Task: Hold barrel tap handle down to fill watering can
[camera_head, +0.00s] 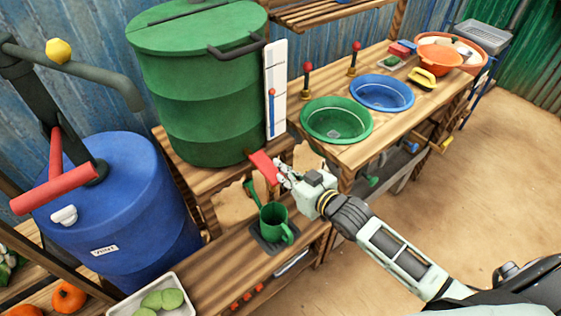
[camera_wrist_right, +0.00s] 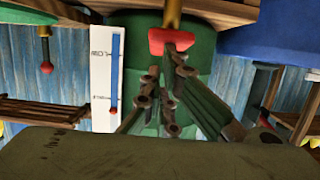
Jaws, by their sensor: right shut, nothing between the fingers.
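The green barrel (camera_head: 200,85) stands on a wooden stand at the back, with a white level gauge (camera_head: 276,88) on its side. Its red tap handle (camera_head: 264,166) sticks out low on the front. My right gripper (camera_head: 284,172) is shut and empty, with its fingertips at the handle's right end. In the right wrist view the red handle (camera_wrist_right: 171,41) shows just beyond the fingertips; I cannot tell whether they touch it. The green watering can (camera_head: 273,222) stands upright on a dark mat (camera_head: 262,245) below the tap. My left gripper is not in view.
A blue barrel (camera_head: 120,200) with a red-handled pump stands at the left. A white tray (camera_head: 185,305) of green slices is at the lower front. Green (camera_head: 350,108) and blue (camera_head: 382,85) basins sit in the right bench. The floor at right is clear.

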